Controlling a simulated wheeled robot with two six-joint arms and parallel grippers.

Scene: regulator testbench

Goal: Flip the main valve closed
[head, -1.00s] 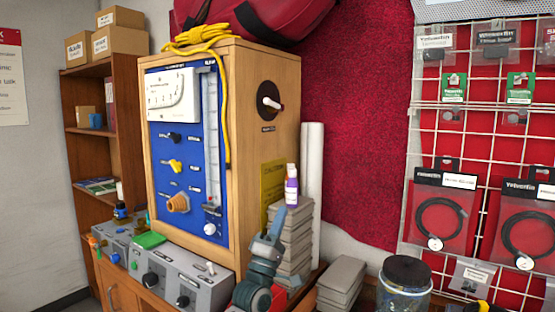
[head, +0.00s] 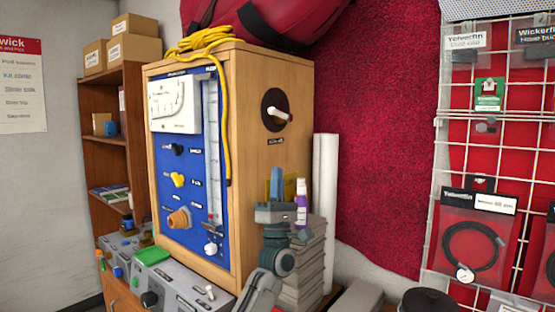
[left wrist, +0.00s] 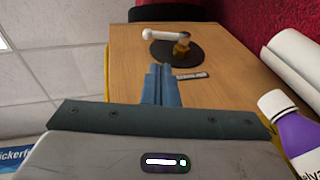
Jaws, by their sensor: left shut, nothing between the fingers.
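A valve with a white lever (head: 278,113) on a round black plate (head: 270,99) sits on the side wall of the wooden cabinet (head: 252,150). The lever slants slightly down to the right in the head view. In the left wrist view the lever (left wrist: 178,35) lies across the plate (left wrist: 178,60), above a brass stem. My left gripper (head: 275,179) points up, below the valve and apart from it. In the left wrist view its fingers (left wrist: 161,74) are closed together with nothing between them, short of the plate. My right gripper is not in view.
A purple bottle (head: 301,201) stands on a stack of grey blocks (head: 308,265) beside my left gripper. A white roll (head: 325,200) leans behind them. A yellow cable (head: 226,120) hangs down the cabinet's front corner. The wall around the valve is clear.

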